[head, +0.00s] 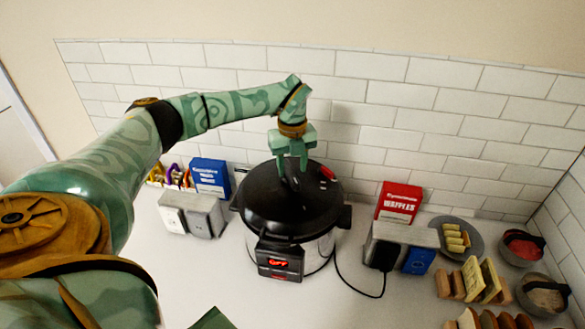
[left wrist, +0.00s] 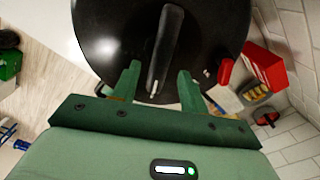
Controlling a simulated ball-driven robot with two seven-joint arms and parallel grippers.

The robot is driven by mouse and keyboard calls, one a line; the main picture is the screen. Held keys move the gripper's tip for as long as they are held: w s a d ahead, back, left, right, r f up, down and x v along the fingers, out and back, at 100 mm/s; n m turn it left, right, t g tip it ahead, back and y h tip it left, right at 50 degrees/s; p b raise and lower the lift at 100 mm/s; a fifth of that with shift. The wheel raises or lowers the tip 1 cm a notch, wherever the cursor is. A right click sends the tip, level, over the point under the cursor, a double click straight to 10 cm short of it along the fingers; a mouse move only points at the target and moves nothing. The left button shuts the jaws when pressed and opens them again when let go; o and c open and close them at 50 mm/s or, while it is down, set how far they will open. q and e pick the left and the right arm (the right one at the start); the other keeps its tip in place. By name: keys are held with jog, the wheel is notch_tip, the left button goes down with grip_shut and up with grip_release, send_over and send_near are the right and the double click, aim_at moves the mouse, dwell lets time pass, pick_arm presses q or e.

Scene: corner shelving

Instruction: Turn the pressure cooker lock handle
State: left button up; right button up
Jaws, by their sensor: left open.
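The pressure cooker (head: 290,225) stands on the white counter with its round black lid (head: 268,212) on. A red display on its front panel (head: 279,263) reads what looks like "OFF". The black lock handle (left wrist: 167,45) is a long bar across the lid in the left wrist view; a small red piece (head: 328,173) sits near the rim. My left gripper (head: 292,168) is open and points down over the lid. In the wrist view the handle's near end lies between the fingertips (left wrist: 158,80); I cannot tell whether they touch it. My right gripper is not in view.
A silver toaster (head: 190,213) and a blue box (head: 210,177) stand left of the cooker. A red waffle box (head: 398,202), another toaster (head: 405,235), a grey plate (head: 474,240) and bowls (head: 524,248) are at right. A black cord (head: 350,286) runs across the counter. The tiled wall is close behind.

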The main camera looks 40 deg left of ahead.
pick_arm(q)
jog(key=shift+s+f, duration=0.1)
jog(key=shift+f, duration=0.85)
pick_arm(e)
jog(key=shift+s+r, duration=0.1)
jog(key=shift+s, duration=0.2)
pick_arm(q)
grip_shut()
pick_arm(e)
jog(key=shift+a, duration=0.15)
